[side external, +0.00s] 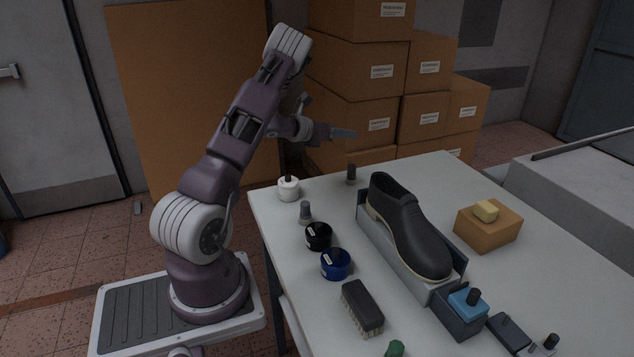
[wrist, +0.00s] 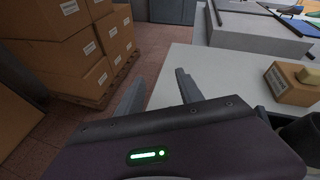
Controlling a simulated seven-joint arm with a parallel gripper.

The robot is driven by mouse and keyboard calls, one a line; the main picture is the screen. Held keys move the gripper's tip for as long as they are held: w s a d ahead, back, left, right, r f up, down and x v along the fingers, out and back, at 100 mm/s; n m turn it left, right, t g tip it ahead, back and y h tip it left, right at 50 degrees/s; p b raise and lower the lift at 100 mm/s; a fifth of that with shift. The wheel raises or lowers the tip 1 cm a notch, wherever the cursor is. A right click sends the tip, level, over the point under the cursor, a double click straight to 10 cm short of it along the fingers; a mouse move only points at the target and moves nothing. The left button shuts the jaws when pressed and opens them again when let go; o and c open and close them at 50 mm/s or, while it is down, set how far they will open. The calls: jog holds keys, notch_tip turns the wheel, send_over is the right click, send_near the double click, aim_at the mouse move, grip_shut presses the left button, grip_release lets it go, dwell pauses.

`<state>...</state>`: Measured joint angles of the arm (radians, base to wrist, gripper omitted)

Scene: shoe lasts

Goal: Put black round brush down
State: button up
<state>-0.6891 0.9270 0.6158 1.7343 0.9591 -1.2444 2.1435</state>
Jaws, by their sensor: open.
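My gripper (side external: 343,133) is open above the far edge of the table. In the wrist view my gripper (wrist: 156,92) has its two fingers apart, with nothing between them but floor and table edge behind. A small dark round piece (side external: 351,174), possibly the black round brush, stands upright on the table below my gripper, apart from it. I cannot tell for sure which is the black round brush. Neither shows clearly in the wrist view.
A black shoe (side external: 408,228) rests on a grey stand mid-table. A white jar (side external: 288,190), black jar (side external: 318,237), blue jar (side external: 336,264) and bristle brush (side external: 362,307) line the left side. An orange box (side external: 488,226) stands right. Cartons (side external: 360,85) are stacked behind the table.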

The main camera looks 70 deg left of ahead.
jog(key=w+d+r+n+g+y, duration=0.1)
jog(key=w+d+r+n+y, duration=0.15)
jog(key=r+n, duration=0.35)
jog(key=w+d+r+n+y, duration=0.1)
jog(key=d+r+n, duration=0.2)
jog(key=r+n, duration=0.35)
jog(key=s+d+r+n+g, duration=0.1)
jog(key=s+d+r+n, duration=0.3)
jog(key=d, duration=0.3)
jog(key=s+d+n+g+h, duration=0.2)
jog(key=s+d+n, duration=0.5)
jog(key=d, duration=0.5)
jog(key=s+d+n+g+h, duration=0.2)
jog(key=s+d+n+h, duration=0.15)
jog(key=s+d, duration=0.65)
jog(key=s+d+f+n+g+h, duration=0.1)
jog(key=s+d+f+n+g, duration=0.1)
jog(key=s+d, duration=0.7)
jog(key=shift+s+d+f+n, duration=0.2)
jog(key=shift+s+f+n, duration=0.1)
jog(key=shift+f+n, duration=0.45)
jog(key=shift+o, duration=0.3)
